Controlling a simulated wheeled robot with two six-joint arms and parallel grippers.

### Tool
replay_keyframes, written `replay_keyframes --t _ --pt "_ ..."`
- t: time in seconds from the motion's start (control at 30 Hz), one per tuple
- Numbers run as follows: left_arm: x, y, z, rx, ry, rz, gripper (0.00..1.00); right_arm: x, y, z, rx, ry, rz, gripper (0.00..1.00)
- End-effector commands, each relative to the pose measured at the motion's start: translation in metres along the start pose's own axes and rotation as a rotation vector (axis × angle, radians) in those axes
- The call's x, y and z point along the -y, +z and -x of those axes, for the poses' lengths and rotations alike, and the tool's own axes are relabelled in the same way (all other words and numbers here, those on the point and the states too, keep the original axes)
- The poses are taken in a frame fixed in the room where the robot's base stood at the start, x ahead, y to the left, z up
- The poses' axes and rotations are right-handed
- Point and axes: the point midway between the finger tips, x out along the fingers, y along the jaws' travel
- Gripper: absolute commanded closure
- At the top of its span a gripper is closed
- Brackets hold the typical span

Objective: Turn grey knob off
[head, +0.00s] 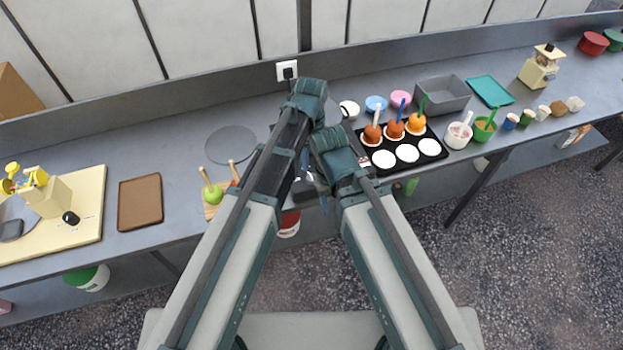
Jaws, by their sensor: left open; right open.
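I cannot make out a grey knob in the head view; my two raised arms cover the middle of the counter. A dark round knob-like piece (70,218) sits on the cream board at the left, and it looks black rather than grey. My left gripper (305,162) is small and partly hidden between my arm links, above the middle of the counter. My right gripper (323,200) is just below it, near the counter's front edge, also partly covered. Both are open, and I see nothing held in either.
A black tray (437,149) with coated apples and white discs is to the right. A wall socket (287,70) with a black plug is behind.

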Motion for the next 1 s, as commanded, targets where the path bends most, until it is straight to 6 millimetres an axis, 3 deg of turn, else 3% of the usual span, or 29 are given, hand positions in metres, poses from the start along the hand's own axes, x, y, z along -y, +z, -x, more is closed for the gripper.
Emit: replay_keyframes --t 0.03,0.6,1.0 --pt "0.0 0.0 -0.015 0.0 0.0 0.0 0.24 0.002 -0.001 -0.015 0.0 0.0 0.002 0.5" --pt "0.0 0.0 -0.092 0.0 0.0 0.0 0.24 0.009 -0.005 -0.091 0.0 0.001 0.001 0.5" --pt "0.0 0.0 -0.097 0.0 0.0 0.0 0.24 0.009 -0.006 -0.097 0.0 0.001 0.0 0.5"
